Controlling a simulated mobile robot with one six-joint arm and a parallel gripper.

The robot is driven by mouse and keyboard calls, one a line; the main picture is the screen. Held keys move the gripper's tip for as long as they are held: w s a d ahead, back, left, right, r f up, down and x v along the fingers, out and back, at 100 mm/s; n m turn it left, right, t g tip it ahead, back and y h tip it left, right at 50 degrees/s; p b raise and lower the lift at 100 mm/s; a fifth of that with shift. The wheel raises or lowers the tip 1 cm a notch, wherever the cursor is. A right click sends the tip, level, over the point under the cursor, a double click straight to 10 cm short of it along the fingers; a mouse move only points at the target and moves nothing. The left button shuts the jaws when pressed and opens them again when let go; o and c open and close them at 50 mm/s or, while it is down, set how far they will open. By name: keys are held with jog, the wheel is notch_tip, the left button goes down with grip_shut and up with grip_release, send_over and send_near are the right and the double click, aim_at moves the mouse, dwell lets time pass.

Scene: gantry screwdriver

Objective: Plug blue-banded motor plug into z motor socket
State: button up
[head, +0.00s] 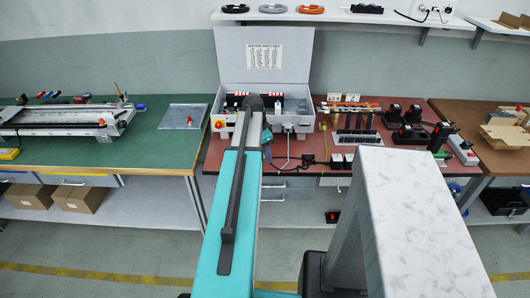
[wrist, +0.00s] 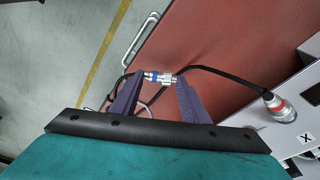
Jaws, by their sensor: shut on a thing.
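The blue-banded motor plug (wrist: 158,77) is a small silver connector with a blue ring. In the wrist view it lies crosswise between the two purple fingers of my gripper (wrist: 160,80), which is shut on it near the fingertips. A red-banded plug (wrist: 273,103) stands at the right on a light grey box wall (wrist: 300,150), by a label marked X (wrist: 305,138). The z motor socket cannot be made out in either view. In the head view my arm hides the plug and most of the gripper, in front of the open grey control box (head: 295,105).
A black cable (wrist: 225,78) runs between the plugs' area at the right of the gripper. The red-brown bench top (wrist: 215,35) is clear beside it. Tools and black chargers (head: 405,120) stand right of the box. A green bench (head: 90,150) lies left.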

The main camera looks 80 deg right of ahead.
jog(key=shift+f, duration=0.6)
jog(key=o, duration=1.4)
jog(key=shift+c, duration=0.2)
jog(key=shift+r, duration=0.1)
notch_tip(320, 180, up, 13)
jog(key=w+a+b, duration=0.1)
jog(key=w+b, duration=0.1)
jog(key=shift+a+r, duration=0.15)
jog(key=shift+a, duration=0.2)
